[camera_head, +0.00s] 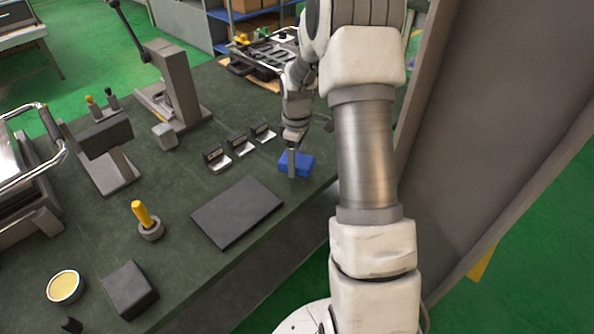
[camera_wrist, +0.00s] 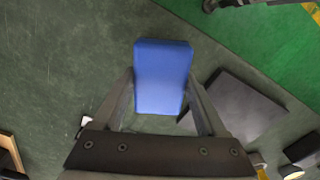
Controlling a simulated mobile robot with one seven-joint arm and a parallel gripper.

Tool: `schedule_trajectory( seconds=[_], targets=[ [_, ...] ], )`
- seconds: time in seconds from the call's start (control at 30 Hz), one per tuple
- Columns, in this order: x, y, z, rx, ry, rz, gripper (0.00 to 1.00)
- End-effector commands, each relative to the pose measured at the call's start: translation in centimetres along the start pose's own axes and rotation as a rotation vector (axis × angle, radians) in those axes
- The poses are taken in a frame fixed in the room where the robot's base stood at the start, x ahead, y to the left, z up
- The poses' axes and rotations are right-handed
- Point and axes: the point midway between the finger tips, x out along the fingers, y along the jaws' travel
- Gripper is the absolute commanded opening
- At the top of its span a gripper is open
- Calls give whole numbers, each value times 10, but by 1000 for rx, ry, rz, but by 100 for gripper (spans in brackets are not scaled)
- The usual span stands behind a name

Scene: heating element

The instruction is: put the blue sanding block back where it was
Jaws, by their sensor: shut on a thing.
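The blue sanding block (camera_head: 302,164) is at the right edge of the dark green bench in the head view, beyond the flat dark plate. My gripper (camera_head: 292,165) reaches down over it, with the fingers at the block. In the wrist view the blue block (camera_wrist: 162,75) sits between the two fingers of my gripper (camera_wrist: 161,103), which are shut on its sides. I cannot tell whether the block touches the bench top or hangs just above it.
A flat dark plate (camera_head: 237,211) lies near the block. Several small metal brackets (camera_head: 240,143) stand left of it. A yellow-handled tool (camera_head: 145,217), a dark cube (camera_head: 130,290) and a round tin (camera_head: 65,287) are nearer. The bench edge drops off to the right.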

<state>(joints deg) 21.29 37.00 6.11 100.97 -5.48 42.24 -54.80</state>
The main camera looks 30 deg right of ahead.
Motion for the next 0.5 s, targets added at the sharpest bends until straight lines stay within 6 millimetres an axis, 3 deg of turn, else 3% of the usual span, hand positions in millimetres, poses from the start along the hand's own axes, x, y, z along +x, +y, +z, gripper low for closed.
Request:
schedule_trajectory(
  seconds=[0.3, 0.5],
  targets=[
    [39, -1, 0, 0, -1, -2, 23],
    [39, 0, 0, 0, 0, 0, 23]
  ],
)
